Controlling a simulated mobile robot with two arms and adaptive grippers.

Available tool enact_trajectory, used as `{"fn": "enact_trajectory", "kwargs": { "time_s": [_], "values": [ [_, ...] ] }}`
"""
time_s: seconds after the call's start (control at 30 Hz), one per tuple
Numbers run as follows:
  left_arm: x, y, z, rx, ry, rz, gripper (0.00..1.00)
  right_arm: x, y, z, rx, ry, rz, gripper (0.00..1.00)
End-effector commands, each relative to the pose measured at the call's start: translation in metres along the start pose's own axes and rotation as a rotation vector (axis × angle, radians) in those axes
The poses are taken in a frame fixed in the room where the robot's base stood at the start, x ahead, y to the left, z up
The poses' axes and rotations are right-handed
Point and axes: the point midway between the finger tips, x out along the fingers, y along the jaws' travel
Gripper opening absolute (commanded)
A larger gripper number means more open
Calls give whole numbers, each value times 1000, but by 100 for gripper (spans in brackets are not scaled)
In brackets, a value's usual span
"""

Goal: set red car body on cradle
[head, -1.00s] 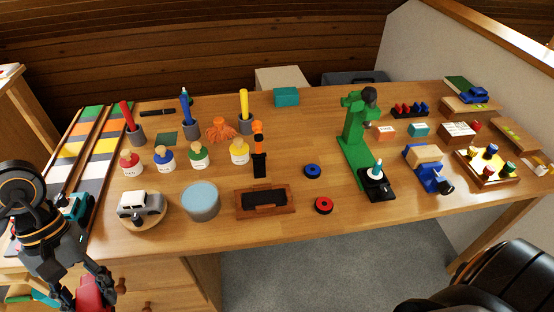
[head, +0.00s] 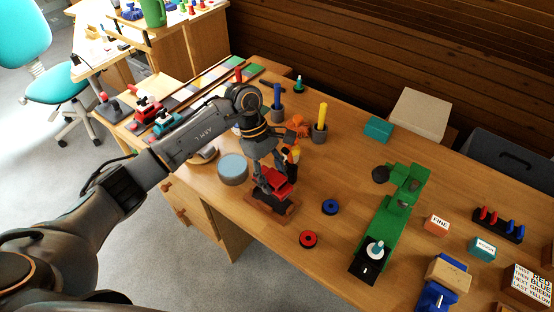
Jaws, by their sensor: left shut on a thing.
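My left gripper (head: 274,182) is shut on the red car body (head: 277,187). It holds the body over the wooden cradle (head: 283,215), near the front edge of the table. The gripper points down, and its fingers hide part of the body. The body covers most of the cradle's dark middle, and the cradle's front rim shows below it. I cannot tell whether the body touches the cradle or hangs just above it. My right gripper is not in view.
A grey-blue round tin (head: 233,168) stands left of the cradle. A blue ring (head: 330,207) and a red ring (head: 308,239) lie to its right. Behind it are an orange tuft (head: 296,125) and a yellow marker (head: 321,117). A green press (head: 396,208) stands farther right.

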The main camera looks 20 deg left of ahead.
Motion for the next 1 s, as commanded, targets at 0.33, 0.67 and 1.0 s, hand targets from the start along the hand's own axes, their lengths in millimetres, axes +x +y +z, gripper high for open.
{"fn": "enact_trajectory", "kwargs": {
  "time_s": [0.33, 0.67, 1.0],
  "values": [
    [10, 6, -8, -103, 0, 44, 13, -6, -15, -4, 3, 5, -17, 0],
    [30, 6, -17, -101, 0, 43, 13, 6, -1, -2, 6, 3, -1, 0],
    [56, 6, -27, -99, 0, 43, 13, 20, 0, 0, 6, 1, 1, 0]
  ]
}}
